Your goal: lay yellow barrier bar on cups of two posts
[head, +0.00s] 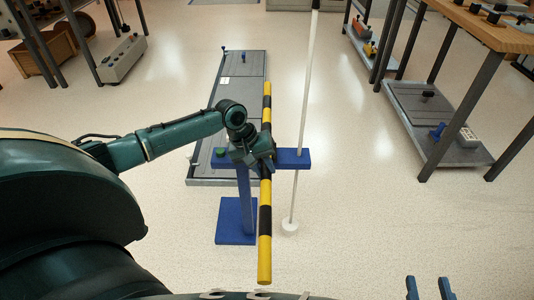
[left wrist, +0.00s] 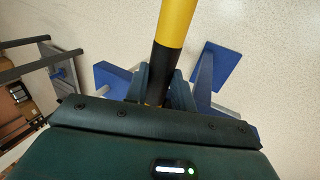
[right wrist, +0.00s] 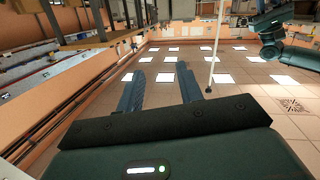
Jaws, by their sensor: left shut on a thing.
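The yellow and black barrier bar (head: 265,220) runs lengthwise away from me in the head view. My left gripper (head: 262,155) is shut on it near its middle; the left wrist view shows the bar (left wrist: 176,22) between the fingers. A blue post (head: 243,190) with a square base (head: 236,221) and a blue crosspiece (head: 292,158) stands at the gripper. The bar crosses over the crosspiece; whether they touch I cannot tell. No second post is clearly seen. My right gripper (head: 428,289) is open and empty at the bottom right; its fingers also show in the right wrist view (right wrist: 160,92).
A grey platform (head: 198,171) lies behind the post. A wooden-topped table (head: 490,32) with a lower shelf stands at right. Floor between is clear.

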